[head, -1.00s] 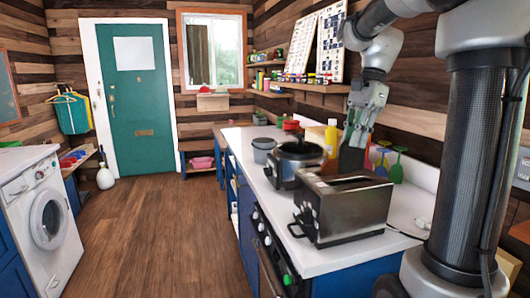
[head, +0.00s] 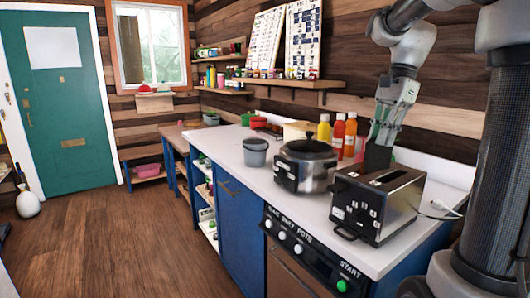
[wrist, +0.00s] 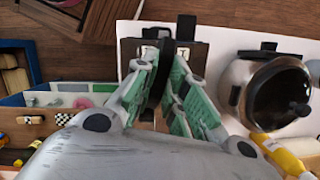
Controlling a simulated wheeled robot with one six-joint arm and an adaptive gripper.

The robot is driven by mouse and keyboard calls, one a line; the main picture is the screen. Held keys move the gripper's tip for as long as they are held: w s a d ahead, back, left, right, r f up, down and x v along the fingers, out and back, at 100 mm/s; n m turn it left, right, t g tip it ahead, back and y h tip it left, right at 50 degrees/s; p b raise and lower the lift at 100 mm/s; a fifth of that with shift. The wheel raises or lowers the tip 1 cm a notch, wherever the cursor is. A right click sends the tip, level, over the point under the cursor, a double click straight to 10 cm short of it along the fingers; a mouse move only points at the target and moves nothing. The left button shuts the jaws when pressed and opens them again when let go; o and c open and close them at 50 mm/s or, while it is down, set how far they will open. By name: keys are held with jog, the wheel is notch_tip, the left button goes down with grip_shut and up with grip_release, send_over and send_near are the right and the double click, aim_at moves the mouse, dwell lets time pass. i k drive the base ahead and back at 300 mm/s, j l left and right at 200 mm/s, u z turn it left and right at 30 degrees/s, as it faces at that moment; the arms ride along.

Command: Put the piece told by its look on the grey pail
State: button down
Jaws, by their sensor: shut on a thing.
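My gripper (head: 386,125) is shut on a dark flat piece (head: 377,157), held upright just above or behind the toaster in the head view; I cannot tell whether they touch. In the wrist view the dark piece (wrist: 168,72) shows nearly edge-on between the green-padded fingers of my gripper (wrist: 168,90). The grey pail (head: 255,153) stands on the white counter, left of the pot and well left of my gripper. It does not show clearly in the wrist view.
Yellow, red and orange bottles (head: 337,135) stand behind. A green bowl (head: 248,118) and red bowl (head: 258,122) lie beyond the pail. Counter in front of the pail is clear.

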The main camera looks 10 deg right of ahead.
aim_at(254, 148)
jog(key=i+j+z, duration=0.1)
jog(key=j, duration=0.25)
jog(key=i+j+z, duration=0.15)
jog(key=j, duration=0.2)
jog(key=j+z, duration=0.1)
jog(key=j, duration=0.25)
jog(key=i+j+z, duration=0.1)
jog(key=i+j, duration=0.15)
jog(key=i+j+z, duration=0.1)
jog(key=j, duration=0.25)
jog(key=i+j, duration=0.35)
jog(key=i+j+z, duration=0.25)
jog(key=i+j, duration=0.15)
jog(key=j, duration=0.25)
jog(key=i+j+z, duration=0.1)
jog(key=j, duration=0.25)
jog(key=i+j, duration=0.3)
jog(key=i+j+z, duration=0.15)
jog(key=j, duration=0.35)
